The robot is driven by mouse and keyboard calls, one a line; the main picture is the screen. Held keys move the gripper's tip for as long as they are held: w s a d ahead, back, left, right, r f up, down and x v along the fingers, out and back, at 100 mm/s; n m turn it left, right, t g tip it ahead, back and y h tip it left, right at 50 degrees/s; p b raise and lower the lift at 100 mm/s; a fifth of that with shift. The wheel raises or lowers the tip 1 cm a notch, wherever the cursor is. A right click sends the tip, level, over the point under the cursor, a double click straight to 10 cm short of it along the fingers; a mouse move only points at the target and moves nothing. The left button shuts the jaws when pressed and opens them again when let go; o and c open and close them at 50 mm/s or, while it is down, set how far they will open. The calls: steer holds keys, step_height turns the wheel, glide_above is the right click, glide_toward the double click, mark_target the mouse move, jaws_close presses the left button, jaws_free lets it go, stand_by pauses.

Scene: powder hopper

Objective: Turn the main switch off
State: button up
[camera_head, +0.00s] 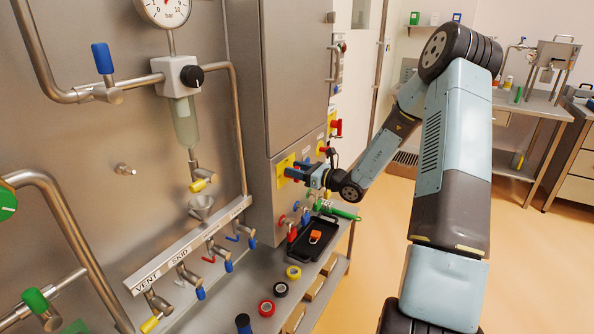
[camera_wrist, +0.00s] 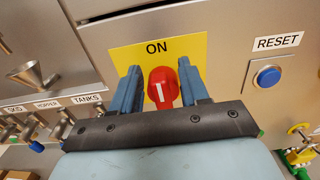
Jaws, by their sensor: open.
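The main switch is a red rotary knob (camera_wrist: 161,86) with a white mark, on a yellow plate (camera_wrist: 192,46) labelled ON, in the wrist view. The white mark stands roughly upright, towards the ON label. My gripper (camera_wrist: 164,84) is open, with one blue finger on each side of the knob. Whether the fingers touch the knob cannot be told. In the head view my gripper (camera_head: 297,170) is at the yellow plate (camera_head: 286,168) on the grey cabinet, and it hides the knob there.
A blue RESET button (camera_wrist: 267,76) sits right of the plate. Another red switch (camera_head: 337,127) is on a yellow plate farther along the cabinet. Below are a black tray (camera_head: 313,252) with an orange item and several tape rolls. Labelled pipes and valves (camera_head: 183,270) are at left.

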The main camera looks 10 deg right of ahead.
steer(key=c, duration=0.7)
steer(key=shift+c, duration=0.2)
